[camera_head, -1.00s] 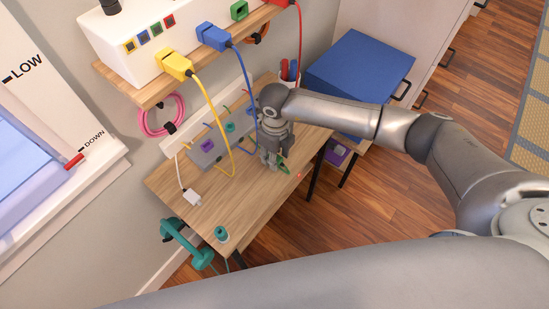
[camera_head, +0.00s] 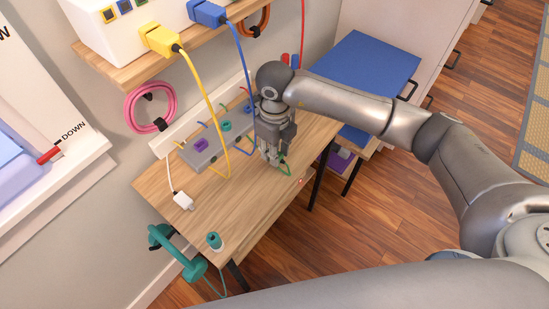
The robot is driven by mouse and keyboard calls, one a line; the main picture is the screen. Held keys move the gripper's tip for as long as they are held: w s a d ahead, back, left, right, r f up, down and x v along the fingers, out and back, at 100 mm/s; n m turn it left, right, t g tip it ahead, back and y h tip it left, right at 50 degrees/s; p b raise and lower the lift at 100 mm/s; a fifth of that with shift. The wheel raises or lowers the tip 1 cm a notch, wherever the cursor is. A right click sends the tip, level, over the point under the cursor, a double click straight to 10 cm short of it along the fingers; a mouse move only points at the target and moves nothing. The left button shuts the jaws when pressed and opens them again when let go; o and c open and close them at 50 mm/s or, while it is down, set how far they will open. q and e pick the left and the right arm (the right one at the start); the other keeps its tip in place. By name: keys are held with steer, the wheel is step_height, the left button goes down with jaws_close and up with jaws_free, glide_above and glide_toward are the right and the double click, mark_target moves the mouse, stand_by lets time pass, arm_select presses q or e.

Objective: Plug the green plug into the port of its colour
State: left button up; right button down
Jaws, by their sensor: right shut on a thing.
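My right gripper (camera_head: 271,160) points down over the right part of the wooden desk (camera_head: 225,205). It is shut on the green plug, which its fingers mostly hide. A bit of green (camera_head: 284,163), plug or cable, shows beside the fingers, low over the desk. The white box (camera_head: 90,50) with the ports stands on the shelf at the upper left, cut by the top edge. A yellow plug (camera_head: 160,40) and a blue plug (camera_head: 207,13) are in its front. The green port is not in view now. My left gripper is not in view.
A grey power strip (camera_head: 202,155) with purple and teal plugs lies at the back of the desk. A white plug (camera_head: 183,201) and a teal-topped item (camera_head: 214,241) lie left and front.

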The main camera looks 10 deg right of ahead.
steer(key=shift+r, duration=0.25)
steer(key=shift+d+r+p, duration=0.1)
steer(key=shift+r+p, duration=0.2)
steer(key=shift+r, duration=0.1)
step_height(320, 180, up, 4)
steer(key=p, duration=0.4)
steer(key=shift+r, duration=0.25)
steer(key=s+d+r+p, duration=0.1)
steer(key=d+r+p, duration=0.2)
steer(key=r+p, duration=0.5)
steer(key=s+d+r+p, duration=0.2)
steer(key=d+r+p, duration=0.1)
steer(key=r+p, duration=0.5)
step_height(320, 180, up, 15)
steer(key=w+d+p, duration=0.1)
steer(key=p, duration=0.6)
arm_select(q)
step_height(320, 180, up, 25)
steer(key=b, duration=0.2)
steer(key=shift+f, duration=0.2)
arm_select(e)
steer(key=w+a, duration=0.1)
steer(key=w, duration=0.1)
steer(key=w+a, duration=0.2)
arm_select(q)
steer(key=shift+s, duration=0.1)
